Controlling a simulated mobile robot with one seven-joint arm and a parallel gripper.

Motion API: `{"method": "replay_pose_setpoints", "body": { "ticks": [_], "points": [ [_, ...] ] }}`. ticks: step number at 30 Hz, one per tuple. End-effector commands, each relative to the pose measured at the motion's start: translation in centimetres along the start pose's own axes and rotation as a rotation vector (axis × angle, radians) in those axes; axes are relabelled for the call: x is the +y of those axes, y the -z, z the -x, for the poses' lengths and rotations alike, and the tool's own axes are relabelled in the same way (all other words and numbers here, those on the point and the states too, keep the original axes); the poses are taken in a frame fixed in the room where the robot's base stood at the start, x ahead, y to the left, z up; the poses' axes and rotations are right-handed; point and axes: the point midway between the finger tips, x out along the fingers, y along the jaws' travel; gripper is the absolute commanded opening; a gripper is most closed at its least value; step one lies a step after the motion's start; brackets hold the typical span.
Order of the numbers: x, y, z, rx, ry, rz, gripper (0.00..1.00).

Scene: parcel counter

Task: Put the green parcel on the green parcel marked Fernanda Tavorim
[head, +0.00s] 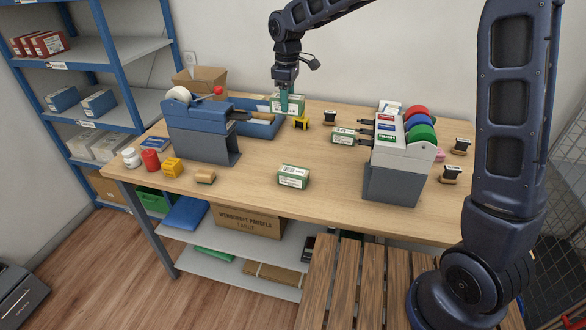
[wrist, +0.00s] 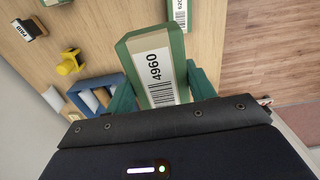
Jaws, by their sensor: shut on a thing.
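My gripper (head: 291,103) is shut on a green parcel (head: 276,101) at the back of the counter. In the wrist view the held parcel (wrist: 140,44) sits between the teal fingers (wrist: 160,88) and shows a white label with a barcode and 4960. A second green parcel (head: 293,176) lies alone near the middle front of the counter, white label up; a green parcel also shows at the top of the wrist view (wrist: 178,14). A third green parcel (head: 343,137) is beside the label dispenser. The names on the labels are too small to read.
A blue tray (head: 262,127) and a blue-grey tape dispenser (head: 205,120) stand left of my gripper. A yellow item (head: 302,122) and a stamp (head: 330,116) are close by on the right. The grey label dispenser (head: 392,182) stands further right. Bare wood surrounds the middle parcel.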

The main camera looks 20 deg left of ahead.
Motion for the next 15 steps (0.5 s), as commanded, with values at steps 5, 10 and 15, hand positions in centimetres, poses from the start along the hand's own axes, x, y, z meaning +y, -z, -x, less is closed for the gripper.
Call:
{"method": "replay_pose_setpoints", "body": {
  "ticks": [5, 10, 15],
  "points": [
    [-3.7, -1.9, 1.0, -0.001, -0.003, -0.012, 0.22],
    [-5.5, -3.0, 1.2, -0.004, -0.003, -0.022, 0.22],
    [-6.0, -3.3, 0.3, -0.006, -0.002, -0.024, 0.22]
  ]
}}
